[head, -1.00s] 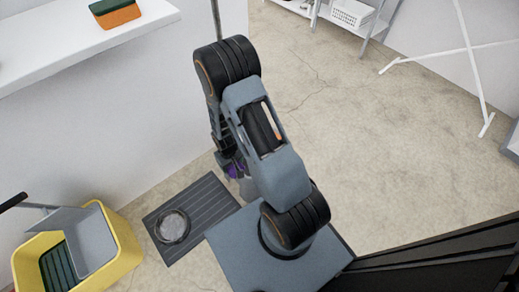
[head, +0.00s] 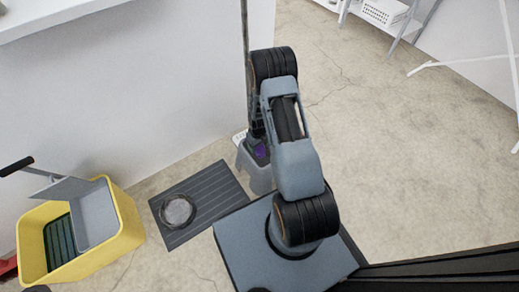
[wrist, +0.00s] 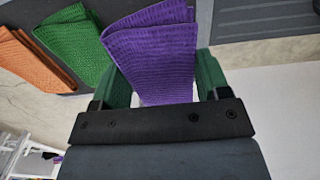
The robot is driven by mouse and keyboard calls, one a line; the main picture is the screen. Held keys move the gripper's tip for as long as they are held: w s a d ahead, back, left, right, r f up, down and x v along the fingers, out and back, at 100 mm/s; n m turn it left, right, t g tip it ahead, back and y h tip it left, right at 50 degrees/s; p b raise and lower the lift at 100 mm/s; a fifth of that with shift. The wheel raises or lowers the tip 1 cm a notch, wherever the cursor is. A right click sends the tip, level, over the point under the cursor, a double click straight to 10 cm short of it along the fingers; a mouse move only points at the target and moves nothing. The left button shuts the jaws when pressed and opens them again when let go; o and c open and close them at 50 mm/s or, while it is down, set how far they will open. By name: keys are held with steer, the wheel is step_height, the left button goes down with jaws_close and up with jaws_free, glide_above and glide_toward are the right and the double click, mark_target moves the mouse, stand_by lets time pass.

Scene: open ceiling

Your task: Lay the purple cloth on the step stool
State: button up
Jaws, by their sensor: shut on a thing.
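The purple cloth (wrist: 155,50) is pinched between the green fingers of my gripper (wrist: 165,85) in the wrist view and spreads out beyond them. In the head view a bit of purple (head: 261,151) shows beside my arm, just at the top of a small grey stool (head: 257,180) with flared legs. My arm and gripper cover most of the stool top, so I cannot tell whether the cloth touches it. A green cloth (wrist: 72,45) and an orange cloth (wrist: 35,62) lie at left in the wrist view, at a dark grey surface.
A dark ribbed mat (head: 215,190) with a round grey dish (head: 178,211) lies left of the stool. A yellow bucket (head: 125,235) with a grey wringer stands further left. A white wall rises behind. Floor at right is open, up to a white rack (head: 455,60).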

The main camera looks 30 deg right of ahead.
mark_target(260, 147)
steer(key=shift+w+d+f, duration=0.2)
steer(key=shift+d+f, duration=0.05)
steer(key=shift+f, duration=0.2)
steer(key=shift+d+f+b, duration=0.1)
steer(key=shift+f+b, duration=0.75)
steer(key=shift+f, duration=0.7)
steer(key=shift+f, duration=0.1)
steer(key=shift+f, duration=0.15)
steer(key=o, duration=0.7)
